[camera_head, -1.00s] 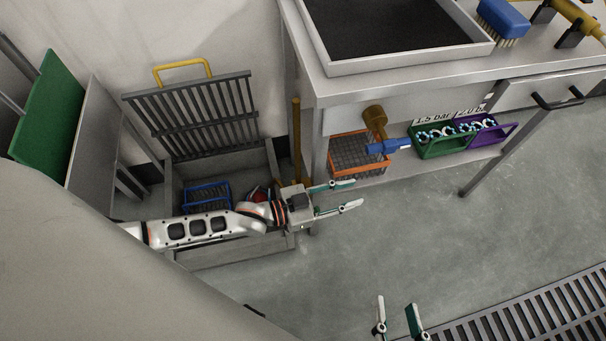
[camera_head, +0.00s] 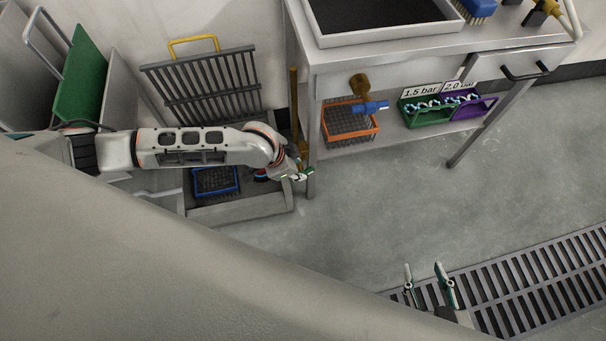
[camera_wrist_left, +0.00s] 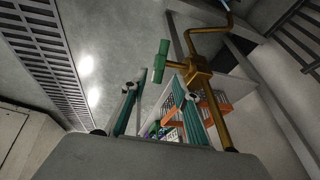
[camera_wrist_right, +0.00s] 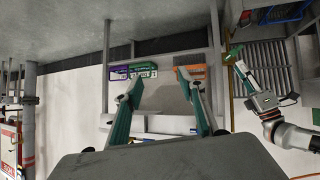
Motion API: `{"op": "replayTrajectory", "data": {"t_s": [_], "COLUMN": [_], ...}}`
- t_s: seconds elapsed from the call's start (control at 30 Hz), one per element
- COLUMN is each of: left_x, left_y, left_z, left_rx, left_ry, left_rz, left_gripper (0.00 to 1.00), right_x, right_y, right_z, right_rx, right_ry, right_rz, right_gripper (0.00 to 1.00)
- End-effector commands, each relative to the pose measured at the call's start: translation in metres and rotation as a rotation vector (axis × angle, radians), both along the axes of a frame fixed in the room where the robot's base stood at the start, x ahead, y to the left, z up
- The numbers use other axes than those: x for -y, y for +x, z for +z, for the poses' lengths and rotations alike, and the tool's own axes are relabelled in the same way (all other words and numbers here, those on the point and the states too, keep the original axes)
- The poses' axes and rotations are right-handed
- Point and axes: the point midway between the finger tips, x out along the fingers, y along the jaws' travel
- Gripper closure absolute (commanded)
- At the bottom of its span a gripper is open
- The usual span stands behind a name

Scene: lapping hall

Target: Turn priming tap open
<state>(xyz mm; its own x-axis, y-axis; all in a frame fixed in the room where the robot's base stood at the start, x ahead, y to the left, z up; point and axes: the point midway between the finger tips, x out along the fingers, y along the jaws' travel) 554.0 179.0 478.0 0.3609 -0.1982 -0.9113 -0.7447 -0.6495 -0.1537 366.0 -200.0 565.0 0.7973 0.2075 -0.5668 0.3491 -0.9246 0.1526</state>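A brass fitting (camera_wrist_left: 197,72) with a green handle (camera_wrist_left: 160,62) sits on an upright brass pipe (camera_wrist_left: 216,115) in the left wrist view. It lies just beyond my left gripper (camera_wrist_left: 158,84), which is open with nothing between its fingers. In the head view my left gripper (camera_head: 302,175) is by the bench's near leg, mostly hidden by its wrist. A second brass tap (camera_head: 358,86) with a blue handle (camera_head: 372,106) is under the bench front. No label shows which one is the priming tap. My right gripper (camera_head: 424,270) is open and empty, above the floor near the drain grate.
An orange basket (camera_head: 374,134), a green crate (camera_head: 428,117) and a purple crate (camera_head: 470,112) stand on the bench's lower shelf. A blue basket (camera_head: 216,181) sits in the sump under my left arm, before a raised grate (camera_head: 205,88). The middle floor is clear.

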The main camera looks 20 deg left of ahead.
Motion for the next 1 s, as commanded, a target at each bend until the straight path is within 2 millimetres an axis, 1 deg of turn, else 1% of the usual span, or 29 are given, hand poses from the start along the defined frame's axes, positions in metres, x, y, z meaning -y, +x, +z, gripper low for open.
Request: {"op": "replayTrajectory", "data": {"t_s": [0.07, 0.23, 0.4, 0.5, 0.63, 0.93, 0.97, 1.0], "left_x": [0.0, 0.005, 0.01, 0.012, 0.014, 0.014, 0.014, 0.014], "left_y": [-0.001, 0.004, 0.013, 0.019, 0.024, 0.027, 0.027, 0.027], "left_z": [-0.008, -0.035, -0.06, -0.068, -0.073, -0.071, -0.071, -0.071], "left_rx": [-0.008, -0.015, -0.016, -0.012, -0.008, -0.001, -0.001, -0.001], "left_ry": [0.005, 0.005, 0.005, 0.004, 0.004, 0.004, 0.004, 0.004], "left_rz": [0.0, -0.001, -0.001, -0.001, -0.001, -0.001, -0.001, -0.001], "left_gripper": [0.7, 0.7, 0.7, 0.7, 0.7, 0.7, 0.76, 0.86], "right_x": [0.0, -0.003, -0.015, -0.022, -0.026, -0.027, -0.027, -0.027], "right_y": [-0.002, -0.004, 0.001, 0.003, 0.007, 0.009, 0.009, 0.009], "right_z": [-0.003, -0.01, -0.005, -0.001, 0.004, 0.008, 0.008, 0.008], "right_rx": [-0.005, -0.014, 0.002, 0.012, 0.024, 0.032, 0.032, 0.032], "right_ry": [-0.002, 0.007, 0.047, 0.07, 0.085, 0.09, 0.09, 0.09], "right_rz": [0.001, 0.006, 0.007, 0.005, 0.005, 0.005, 0.005, 0.005], "right_gripper": [0.6, 0.6, 0.6, 0.6, 0.6, 0.6, 0.6, 0.6]}}
